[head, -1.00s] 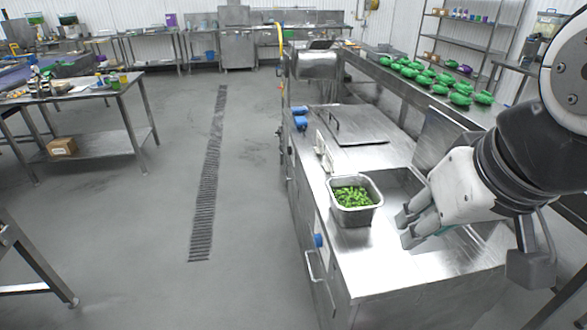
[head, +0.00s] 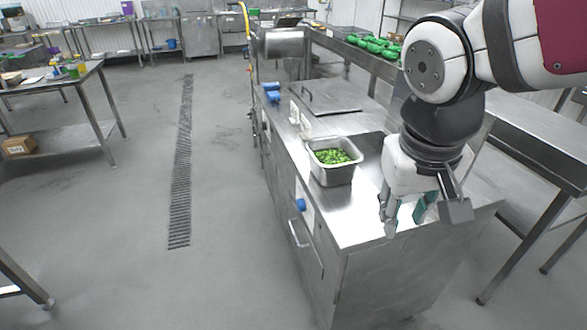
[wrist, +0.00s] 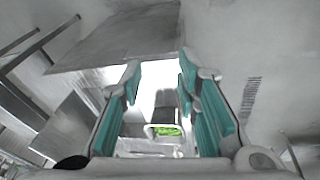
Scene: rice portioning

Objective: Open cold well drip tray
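The steel counter with the cold well (head: 375,150) stands in the middle of the head view. My arm covers much of the well. A bar handle (head: 299,236) is on the counter's left side, below a blue knob (head: 301,204). I cannot tell for certain which part is the drip tray. My gripper (head: 408,215) points down over the near end of the counter, right of the handle and apart from it. In the wrist view my gripper (wrist: 158,80) has its teal-padded fingers spread, with nothing between them.
A steel pan of green vegetables (head: 335,172) sits on the countertop, left of my gripper. It also shows in the wrist view (wrist: 165,131). Green bowls (head: 372,45) line the back shelf. A steel table (head: 540,130) stands at right. The floor left of the counter is clear.

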